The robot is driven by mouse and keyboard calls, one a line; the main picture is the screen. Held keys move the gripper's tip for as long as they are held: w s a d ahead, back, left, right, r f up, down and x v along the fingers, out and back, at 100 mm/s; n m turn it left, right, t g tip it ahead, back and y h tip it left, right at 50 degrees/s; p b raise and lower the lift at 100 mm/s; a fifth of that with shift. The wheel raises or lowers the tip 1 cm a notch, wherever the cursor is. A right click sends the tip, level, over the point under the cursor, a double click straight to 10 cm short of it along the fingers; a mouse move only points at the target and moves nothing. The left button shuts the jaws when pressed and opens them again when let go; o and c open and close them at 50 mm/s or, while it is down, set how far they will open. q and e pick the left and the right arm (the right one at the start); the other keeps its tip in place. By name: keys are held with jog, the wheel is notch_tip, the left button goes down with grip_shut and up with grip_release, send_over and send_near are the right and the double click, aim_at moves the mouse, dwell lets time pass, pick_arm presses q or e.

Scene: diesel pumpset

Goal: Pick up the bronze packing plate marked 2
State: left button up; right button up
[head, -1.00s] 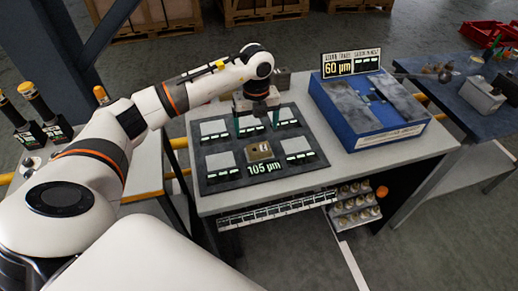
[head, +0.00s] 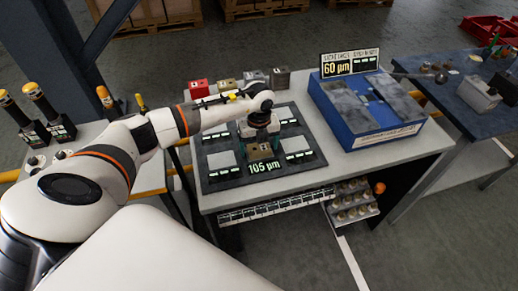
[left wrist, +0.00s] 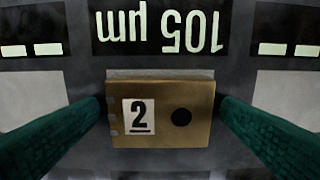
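The bronze packing plate marked 2 (head: 260,153) lies at the front middle of the dark grey board (head: 210,184). In the left wrist view the plate (left wrist: 165,113) shows a white "2" label and a dark round hole. My left gripper (head: 259,147) is low over the plate, pointing down, with its green fingers open. In the left wrist view the left gripper (left wrist: 160,112) has one finger on each side of the plate; narrow gaps seem to remain, and contact cannot be told. My right gripper is not in view.
Pale plates with small displays sit around the board, which reads "105 µm". Several small coloured blocks, one of them red (head: 199,88), stand behind it. A blue case (head: 366,125) with a "60 µm" display (head: 350,65) stands on the right of the white table (head: 340,173).

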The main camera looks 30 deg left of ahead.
pick_arm(q)
jog(key=shift+w, duration=0.1)
jog(key=c, duration=1.4)
jog(key=shift+r, duration=0.15)
